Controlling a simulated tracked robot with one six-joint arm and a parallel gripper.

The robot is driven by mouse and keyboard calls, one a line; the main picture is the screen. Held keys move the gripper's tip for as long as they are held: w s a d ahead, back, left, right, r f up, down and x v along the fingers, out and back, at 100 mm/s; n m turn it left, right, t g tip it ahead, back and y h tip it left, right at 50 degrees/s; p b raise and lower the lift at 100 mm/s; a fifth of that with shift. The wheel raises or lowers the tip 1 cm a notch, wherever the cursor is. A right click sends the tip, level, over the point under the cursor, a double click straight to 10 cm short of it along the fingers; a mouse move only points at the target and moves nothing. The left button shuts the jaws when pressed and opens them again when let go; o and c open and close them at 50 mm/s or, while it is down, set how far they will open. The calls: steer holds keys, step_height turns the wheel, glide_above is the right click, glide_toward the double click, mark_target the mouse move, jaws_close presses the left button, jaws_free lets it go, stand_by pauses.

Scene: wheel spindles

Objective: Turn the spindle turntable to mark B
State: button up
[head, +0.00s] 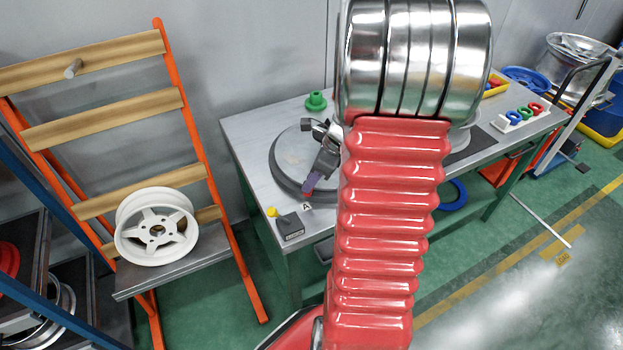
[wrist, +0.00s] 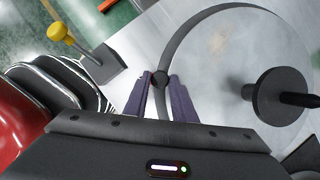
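The spindle turntable (head: 287,166) is a light grey disc with a dark rim on the bench. In the wrist view its pale disc (wrist: 225,60) fills the upper right, with a dark spindle (wrist: 285,97) standing on it. My gripper (head: 311,184) is at the near rim. A white label A (head: 306,206) lies on the bench just in front of the rim. No mark B can be made out; my arm hides the turntable's right side.
A dark block (head: 289,226) with a yellow-knobbed lever (head: 272,212) stands at the bench's near left corner; the knob (wrist: 58,32) also shows in the wrist view. A green stepped piece (head: 316,102) stands behind the turntable. A white wheel (head: 156,227) rests on the rack at left.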

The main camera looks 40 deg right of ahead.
jaws_close()
stand_by(0.5)
